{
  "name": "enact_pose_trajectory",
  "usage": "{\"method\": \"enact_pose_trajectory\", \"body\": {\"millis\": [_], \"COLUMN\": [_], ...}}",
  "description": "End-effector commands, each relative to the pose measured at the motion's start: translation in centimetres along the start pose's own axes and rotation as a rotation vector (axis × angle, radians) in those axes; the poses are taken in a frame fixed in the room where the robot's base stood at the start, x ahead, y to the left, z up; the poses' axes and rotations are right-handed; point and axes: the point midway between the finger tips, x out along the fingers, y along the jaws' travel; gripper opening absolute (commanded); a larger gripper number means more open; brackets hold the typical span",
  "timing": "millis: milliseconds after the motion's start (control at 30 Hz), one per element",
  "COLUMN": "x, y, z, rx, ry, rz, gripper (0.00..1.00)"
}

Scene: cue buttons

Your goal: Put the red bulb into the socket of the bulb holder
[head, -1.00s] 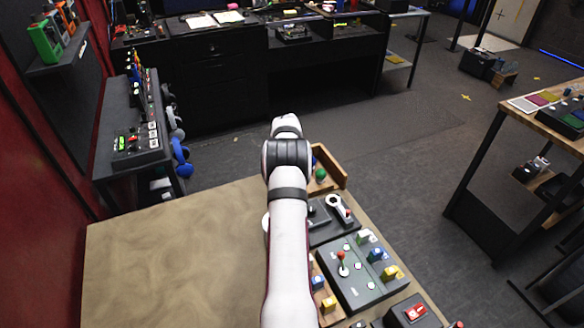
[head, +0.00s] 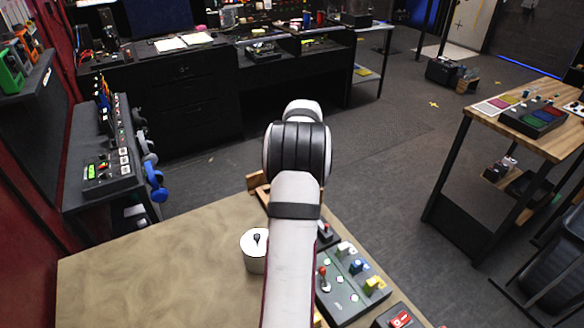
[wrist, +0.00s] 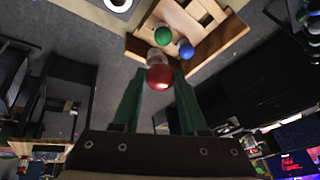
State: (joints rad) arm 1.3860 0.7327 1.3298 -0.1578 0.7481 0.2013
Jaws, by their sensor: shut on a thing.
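The red bulb (wrist: 158,77) is held between the two green fingertips of my gripper (wrist: 157,88) in the wrist view, with its pale base pointing away from the palm. My gripper is shut on it. A white round holder with a dark opening in its top (head: 253,262) stands on the table left of my arm in the head view. It seems to be the bulb holder; part of a similar white ring with a dark centre (wrist: 118,4) shows at the top edge of the wrist view. In the head view my arm hides the gripper and the bulb.
A wooden tray (wrist: 228,36) holds a green bulb (wrist: 163,36) and a blue bulb (wrist: 186,50), beyond the held bulb. A dark panel with coloured switches (head: 345,300) lies right of my arm. The table's left part (head: 140,270) is clear.

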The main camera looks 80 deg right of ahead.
Motion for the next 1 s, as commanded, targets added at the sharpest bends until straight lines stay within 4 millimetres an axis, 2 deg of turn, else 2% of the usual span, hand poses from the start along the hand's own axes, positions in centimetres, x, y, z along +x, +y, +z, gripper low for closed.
{"method": "enact_pose_trajectory", "body": {"millis": [267, 500, 567, 833, 1000], "x": [0.0, -0.1, 0.1, 2.5, 3.2], "y": [0.3, 4.7, 5.3, 5.9, 6.0], "z": [0.2, 4.1, 4.6, 5.7, 6.0], "rx": [0.001, 0.003, 0.001, 0.002, 0.002], "ry": [-0.002, -0.004, -0.002, -0.002, 0.000], "rz": [0.000, -0.004, -0.004, -0.004, -0.004], "gripper": [0.00, 0.00, 0.00, 0.00, 0.00]}}
